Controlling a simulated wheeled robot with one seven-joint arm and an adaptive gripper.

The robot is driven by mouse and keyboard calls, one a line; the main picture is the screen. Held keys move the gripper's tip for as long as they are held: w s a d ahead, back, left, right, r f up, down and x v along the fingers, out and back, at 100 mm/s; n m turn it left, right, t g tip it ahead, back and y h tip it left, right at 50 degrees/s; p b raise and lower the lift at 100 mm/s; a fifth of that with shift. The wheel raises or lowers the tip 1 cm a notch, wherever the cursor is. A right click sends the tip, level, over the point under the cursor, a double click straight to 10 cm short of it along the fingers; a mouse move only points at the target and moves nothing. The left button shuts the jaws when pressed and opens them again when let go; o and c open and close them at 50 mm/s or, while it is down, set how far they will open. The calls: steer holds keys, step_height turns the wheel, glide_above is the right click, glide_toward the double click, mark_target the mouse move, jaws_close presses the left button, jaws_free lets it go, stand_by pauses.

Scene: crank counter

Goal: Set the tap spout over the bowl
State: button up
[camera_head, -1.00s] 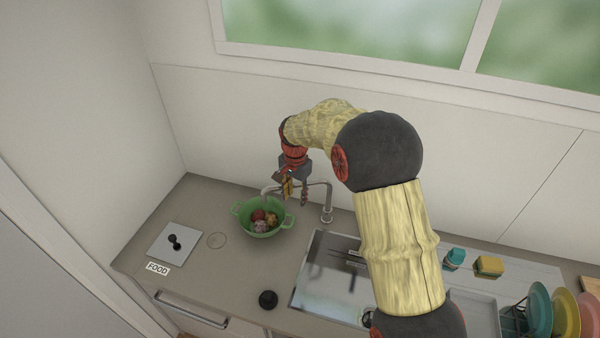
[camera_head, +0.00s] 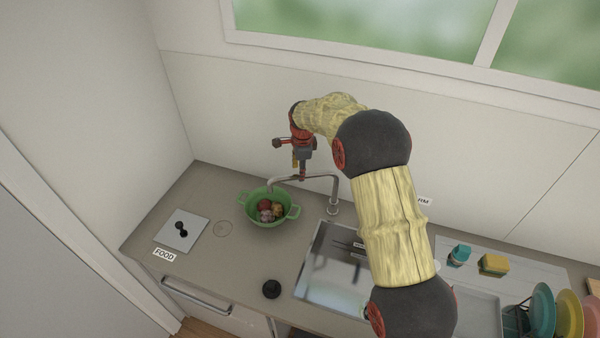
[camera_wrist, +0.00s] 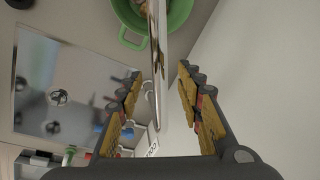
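The tap (camera_head: 334,195) stands behind the sink, and its thin metal spout (camera_head: 310,178) reaches left. The spout's end hangs over the green two-handled bowl (camera_head: 254,215), which holds several coloured items. My gripper (camera_head: 301,176) is close to the spout, seemingly just above or behind it. In the wrist view, my gripper (camera_wrist: 158,80) is open, its yellow fingers apart on either side of the spout (camera_wrist: 157,45). Gaps show between the spout and the fingers. The bowl (camera_wrist: 180,12) shows beyond the spout at the top of that view.
The sink basin (camera_head: 335,275) lies right of the bowl. A plate with a black knob (camera_head: 181,229) is at left, and a round black knob (camera_head: 271,289) is in front. A teal item (camera_head: 459,255), a yellow sponge (camera_head: 493,264) and racked plates (camera_head: 541,310) are at right.

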steer(key=shift+w+f, duration=0.15)
steer(key=shift+f, duration=0.55)
steer(key=shift+w+f, duration=0.15)
steer(key=shift+f, duration=0.55)
steer(key=shift+c, duration=0.8)
steer(key=c, duration=0.8)
jaws_close()
